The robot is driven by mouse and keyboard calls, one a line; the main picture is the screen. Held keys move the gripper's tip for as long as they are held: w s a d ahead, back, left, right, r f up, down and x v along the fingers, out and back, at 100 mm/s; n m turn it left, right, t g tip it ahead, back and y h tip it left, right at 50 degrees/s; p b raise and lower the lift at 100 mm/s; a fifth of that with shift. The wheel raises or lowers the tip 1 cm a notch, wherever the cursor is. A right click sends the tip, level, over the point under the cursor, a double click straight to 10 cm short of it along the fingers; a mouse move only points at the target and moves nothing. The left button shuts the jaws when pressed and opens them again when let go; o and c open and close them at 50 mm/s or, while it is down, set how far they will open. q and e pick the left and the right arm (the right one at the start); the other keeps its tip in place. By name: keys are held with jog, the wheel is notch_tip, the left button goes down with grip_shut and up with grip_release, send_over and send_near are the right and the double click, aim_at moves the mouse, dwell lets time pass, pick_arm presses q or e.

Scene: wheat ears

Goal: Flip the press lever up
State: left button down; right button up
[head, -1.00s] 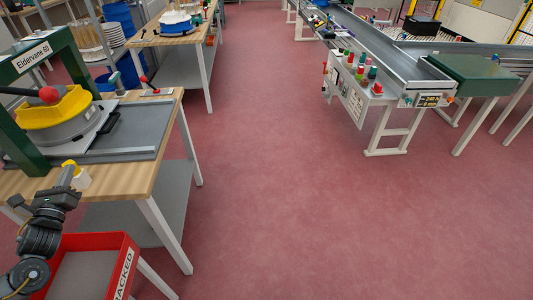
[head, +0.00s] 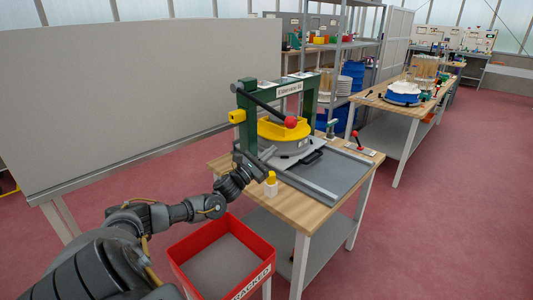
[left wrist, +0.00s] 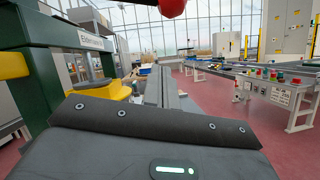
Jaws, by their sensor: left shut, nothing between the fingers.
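The press (head: 246,112) is a green frame on a wooden-topped table. Its dark lever (head: 266,107) slopes down to the right and ends in a red ball knob (head: 291,122), above a yellow ring (head: 275,131) on a round grey part. The knob also shows at the top edge of the left wrist view (left wrist: 172,8). My left gripper (head: 264,170) is at the table's near left edge, below and left of the knob and apart from it. Its fingers (left wrist: 161,88) are together and empty. My right gripper is not in view.
A small yellow-capped block (head: 271,185) stands close to my left gripper. A red bin (head: 223,258) is below, in front of the table. A large pale board (head: 120,95) stands behind left. A small red-knobbed lever (head: 357,139) is at the table's far right. Floor at right is clear.

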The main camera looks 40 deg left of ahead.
pick_arm(q)
jog(key=w+d+r+p, duration=0.2)
jog(key=w+r+p, duration=0.2)
jog(key=r, duration=0.2)
jog(key=shift+w, duration=0.35)
jog(key=shift+w+f, duration=0.1)
